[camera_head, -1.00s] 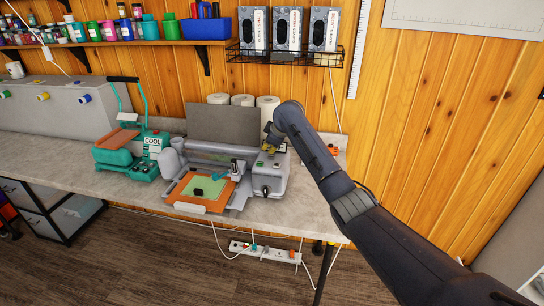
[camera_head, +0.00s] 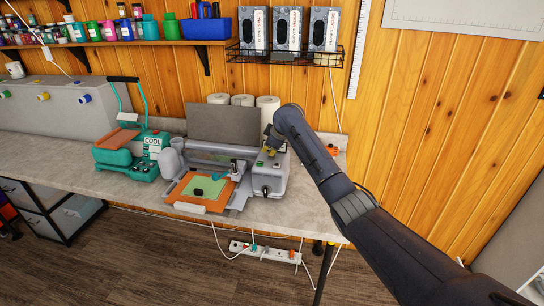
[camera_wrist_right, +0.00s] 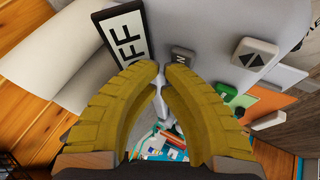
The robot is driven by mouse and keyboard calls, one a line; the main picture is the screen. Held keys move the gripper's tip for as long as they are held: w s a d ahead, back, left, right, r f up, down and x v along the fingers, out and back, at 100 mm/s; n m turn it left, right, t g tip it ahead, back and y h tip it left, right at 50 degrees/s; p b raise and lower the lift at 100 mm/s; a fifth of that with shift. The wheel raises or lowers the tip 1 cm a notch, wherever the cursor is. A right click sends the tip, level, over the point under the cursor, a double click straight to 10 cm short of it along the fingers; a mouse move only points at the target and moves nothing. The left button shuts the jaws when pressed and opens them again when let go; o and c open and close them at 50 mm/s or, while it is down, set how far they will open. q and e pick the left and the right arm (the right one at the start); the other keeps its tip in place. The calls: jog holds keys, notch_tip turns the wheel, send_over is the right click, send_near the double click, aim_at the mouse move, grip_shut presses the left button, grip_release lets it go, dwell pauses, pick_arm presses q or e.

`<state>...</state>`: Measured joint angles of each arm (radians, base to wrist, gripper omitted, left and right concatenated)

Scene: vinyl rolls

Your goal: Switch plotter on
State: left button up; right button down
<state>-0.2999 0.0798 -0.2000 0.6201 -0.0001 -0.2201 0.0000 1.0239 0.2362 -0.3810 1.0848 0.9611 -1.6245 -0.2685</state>
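The plotter (camera_head: 211,157) is a grey machine on the worktop, with a green sheet on an orange mat (camera_head: 221,194) in front. My right gripper (camera_head: 268,149) is over the control panel at its right end. In the right wrist view, my right gripper's yellow fingers (camera_wrist_right: 161,68) are brought together, with only a narrow pale gap at the tips. Beyond them are a black-and-white OFF label (camera_wrist_right: 125,38), a dark M button (camera_wrist_right: 182,55), an arrow button (camera_wrist_right: 255,53) and a green button (camera_wrist_right: 227,92). Contact between the tips and the panel cannot be told. My left gripper is out of view.
A teal press (camera_head: 130,155) stands left of the plotter. White rolls (camera_head: 267,105) stand behind it against the wooden wall. A wire shelf (camera_head: 284,57) with boxes hangs above. A power strip (camera_head: 265,251) hangs below the worktop edge. The worktop (camera_head: 305,215) is clear at front right.

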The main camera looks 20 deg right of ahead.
jog(key=shift+f, duration=0.15)
jog(key=shift+r, duration=0.75)
jog(key=shift+r, duration=3)
jog(key=shift+d, duration=0.15)
